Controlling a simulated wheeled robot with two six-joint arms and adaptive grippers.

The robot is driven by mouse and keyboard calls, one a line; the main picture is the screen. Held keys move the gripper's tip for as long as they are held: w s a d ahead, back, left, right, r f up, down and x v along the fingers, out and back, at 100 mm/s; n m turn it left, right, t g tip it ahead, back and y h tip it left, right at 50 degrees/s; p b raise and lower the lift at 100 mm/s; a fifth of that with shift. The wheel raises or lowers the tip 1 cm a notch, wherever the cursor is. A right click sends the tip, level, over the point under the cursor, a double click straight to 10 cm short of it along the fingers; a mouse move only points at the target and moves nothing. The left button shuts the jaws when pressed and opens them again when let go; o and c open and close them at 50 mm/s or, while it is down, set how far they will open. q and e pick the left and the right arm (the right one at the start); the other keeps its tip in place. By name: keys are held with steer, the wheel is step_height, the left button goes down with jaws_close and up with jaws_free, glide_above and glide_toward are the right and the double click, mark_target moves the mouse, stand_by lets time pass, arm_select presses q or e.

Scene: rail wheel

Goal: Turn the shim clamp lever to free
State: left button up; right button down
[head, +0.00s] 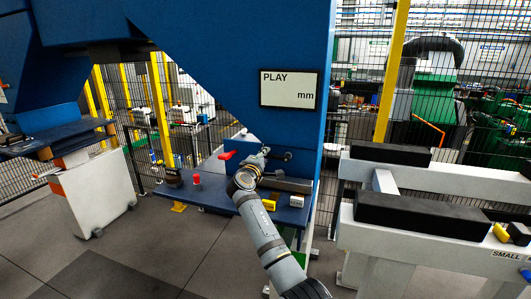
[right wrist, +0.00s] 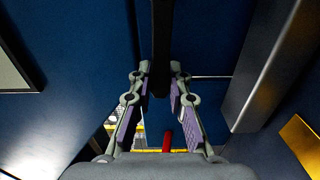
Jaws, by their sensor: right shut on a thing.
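The shim clamp lever appears as a dark bar (right wrist: 162,45) that comes down from the top of the right wrist view and ends between my fingers. My right gripper (right wrist: 161,88) is shut on its end, with a finger pad on each side. In the head view my right gripper (head: 264,153) is at the blue machine, above the bench, beside a small dark rod with a round end (head: 287,156). The gripper and wrist hide much of the lever there, and no free or clamped marking is legible. My left gripper is not in view.
A blue bench (head: 225,197) carries a red-topped post (head: 196,180), a yellow block (head: 269,205) and a grey bar (head: 288,184). A red handle (head: 227,155) sticks out left of my gripper. A display (head: 289,89) reads PLAY mm. White stands with black pads (head: 422,213) are at right.

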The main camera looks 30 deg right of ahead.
steer(key=shift+f+n, duration=0.4)
steer(key=c, duration=1.3)
jaws_free()
steer(key=shift+o, duration=0.2)
steer(key=shift+r, duration=0.1)
steer(key=v, duration=1.2)
